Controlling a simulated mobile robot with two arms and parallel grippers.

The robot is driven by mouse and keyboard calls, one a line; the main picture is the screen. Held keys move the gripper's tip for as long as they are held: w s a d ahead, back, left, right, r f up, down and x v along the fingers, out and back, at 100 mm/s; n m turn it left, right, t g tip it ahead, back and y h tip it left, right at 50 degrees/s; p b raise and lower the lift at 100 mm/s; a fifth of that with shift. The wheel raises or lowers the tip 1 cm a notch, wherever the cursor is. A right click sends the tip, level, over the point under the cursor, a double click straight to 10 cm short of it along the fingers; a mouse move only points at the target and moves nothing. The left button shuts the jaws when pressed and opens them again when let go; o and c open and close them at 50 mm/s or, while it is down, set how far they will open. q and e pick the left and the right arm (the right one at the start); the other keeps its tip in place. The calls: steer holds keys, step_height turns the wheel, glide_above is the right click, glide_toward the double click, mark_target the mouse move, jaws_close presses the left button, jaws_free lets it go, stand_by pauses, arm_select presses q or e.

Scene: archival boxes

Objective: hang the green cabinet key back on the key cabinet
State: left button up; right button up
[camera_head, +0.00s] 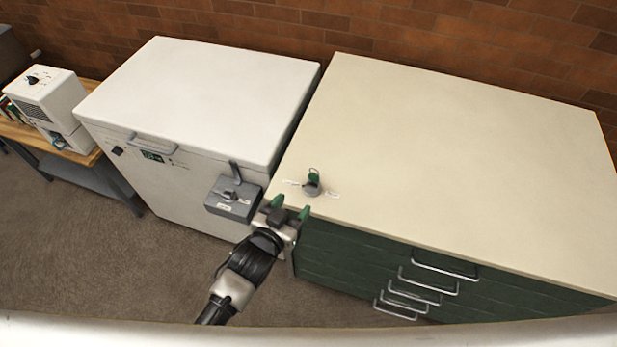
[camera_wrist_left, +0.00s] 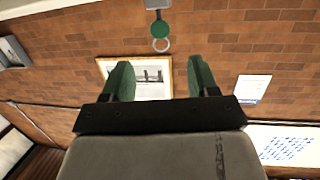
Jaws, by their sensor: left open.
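A green key head (camera_head: 314,175) stands up from a small round grey lock (camera_head: 312,189) near the front left corner of a cream-topped green drawer cabinet (camera_head: 450,140). In the left wrist view the green disc (camera_wrist_left: 160,30) with a pale ring shows at the top edge, joined to a grey block. My left gripper (camera_head: 288,212) is open and empty at the cabinet's front edge, just in front of the lock. Its green fingers (camera_wrist_left: 161,80) also show in the left wrist view, apart from the key. I cannot pick out a separate key cabinet. My right gripper is out of view.
A white chest (camera_head: 200,95) stands close on the left, with a grey latch box (camera_head: 232,197) on its front. A white machine (camera_head: 48,98) sits on a wooden bench farther left. The cream top is otherwise clear. A brick wall (camera_head: 400,30) runs behind.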

mark_target(313, 178)
arm_select(q)
steer(key=shift+f+b+x, duration=0.2)
steer(key=shift+b+x, duration=2.7)
steer(key=shift+x, duration=1.4)
steer(key=shift+w+d, duration=0.15)
steer(key=shift+w, duration=0.25)
steer(key=c, duration=0.8)
steer(key=shift+c, duration=0.2)
steer(key=shift+r, duration=0.15)
